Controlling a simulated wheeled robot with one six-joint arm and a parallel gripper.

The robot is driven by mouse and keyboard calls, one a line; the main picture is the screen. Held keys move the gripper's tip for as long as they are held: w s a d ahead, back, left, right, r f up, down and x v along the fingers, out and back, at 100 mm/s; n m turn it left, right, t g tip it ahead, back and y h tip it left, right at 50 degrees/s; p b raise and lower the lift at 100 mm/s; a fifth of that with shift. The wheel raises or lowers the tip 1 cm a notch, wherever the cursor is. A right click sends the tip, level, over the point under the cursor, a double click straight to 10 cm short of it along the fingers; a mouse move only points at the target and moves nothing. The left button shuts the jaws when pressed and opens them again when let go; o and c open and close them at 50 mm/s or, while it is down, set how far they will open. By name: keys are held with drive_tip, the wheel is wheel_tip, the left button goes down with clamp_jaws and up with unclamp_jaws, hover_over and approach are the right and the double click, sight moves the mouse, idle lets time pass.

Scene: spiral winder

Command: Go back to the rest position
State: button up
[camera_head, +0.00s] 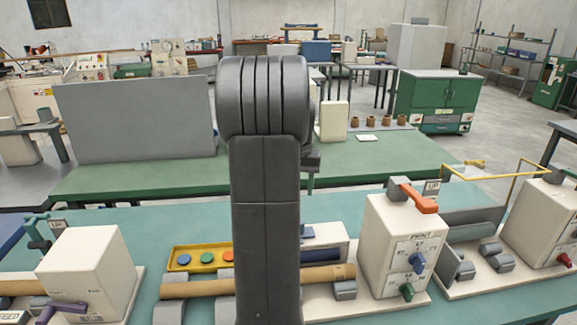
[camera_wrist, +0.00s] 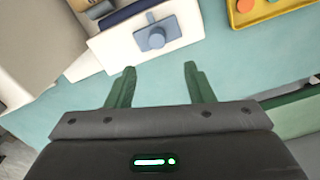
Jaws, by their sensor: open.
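My gripper (camera_wrist: 158,86) shows in the wrist view with its two green fingers spread apart and nothing between them. It is over the teal bench, and a white unit with a grey-blue knob (camera_wrist: 155,38) lies beyond the fingertips. In the head view my dark arm stands upright in the middle and hides part of the bench; the gripper's fingers cannot be made out there. The spiral winder's parts on the bench include a brown tube (camera_head: 197,288) lying across grey supports and a white box marked PRINT (camera_head: 396,244) with an orange lever (camera_head: 418,199).
A yellow tray (camera_head: 183,258) with coloured buttons sits behind the tube. A white box (camera_head: 88,269) with a purple crank stands at left. A yellow wire frame (camera_head: 497,178) rises at right. Behind are a green table (camera_head: 400,160) and a grey panel (camera_head: 137,120).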

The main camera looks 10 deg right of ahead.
wheel_tip(320, 180, down, 14)
drive_tip(key=shift+r+p, duration=0.15)
drive_tip(key=shift+p, duration=0.6)
drive_tip(key=shift+d, duration=0.55)
drive_tip(key=shift+r, duration=0.1)
